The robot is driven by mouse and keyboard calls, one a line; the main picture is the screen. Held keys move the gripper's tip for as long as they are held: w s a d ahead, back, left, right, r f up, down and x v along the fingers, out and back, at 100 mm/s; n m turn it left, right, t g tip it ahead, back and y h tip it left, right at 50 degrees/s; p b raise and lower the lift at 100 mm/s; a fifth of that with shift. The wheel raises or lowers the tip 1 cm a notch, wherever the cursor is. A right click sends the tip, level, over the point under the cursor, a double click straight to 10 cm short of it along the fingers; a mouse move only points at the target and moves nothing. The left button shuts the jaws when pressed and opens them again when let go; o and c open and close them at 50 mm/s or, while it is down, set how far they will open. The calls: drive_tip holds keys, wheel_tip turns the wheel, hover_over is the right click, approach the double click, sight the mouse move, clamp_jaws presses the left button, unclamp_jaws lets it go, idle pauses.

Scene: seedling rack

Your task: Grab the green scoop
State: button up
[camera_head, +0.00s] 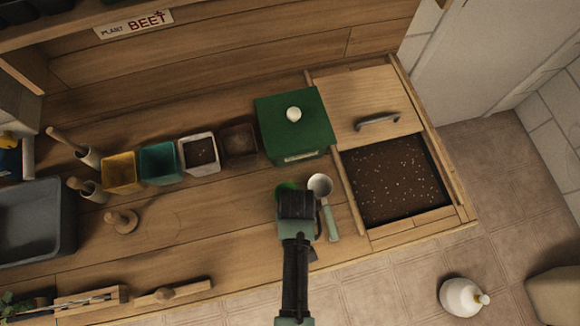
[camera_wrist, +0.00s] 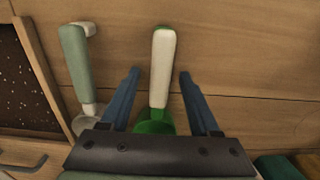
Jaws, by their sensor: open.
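The green scoop (camera_wrist: 163,48) lies on the wooden bench top, with a cream handle and a green bowl. In the wrist view its handle runs between the two blue fingers of my gripper (camera_wrist: 159,76), which are open with a gap on each side. In the head view only part of its green bowl (camera_head: 286,187) shows; my gripper (camera_head: 297,204) covers the rest. A second scoop (camera_head: 320,184), with a pale bowl and light green handle, lies just to the right; it also shows at the left of the wrist view (camera_wrist: 75,58).
A green box with a white knob (camera_head: 293,139) stands behind the scoops. A soil bin (camera_head: 357,218) with a partly open wooden lid (camera_head: 363,95) is to the right. Several small pots, including a white one (camera_head: 199,154), stand to the left.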

clamp_jaws()
drive_tip(key=shift+r, duration=0.15)
idle(0.4)
wheel_tip(320, 180, up, 10)
drive_tip(key=shift+f, duration=0.1)
idle(0.3)
drive_tip(key=c, duration=0.7)
unclamp_jaws()
clamp_jaws()
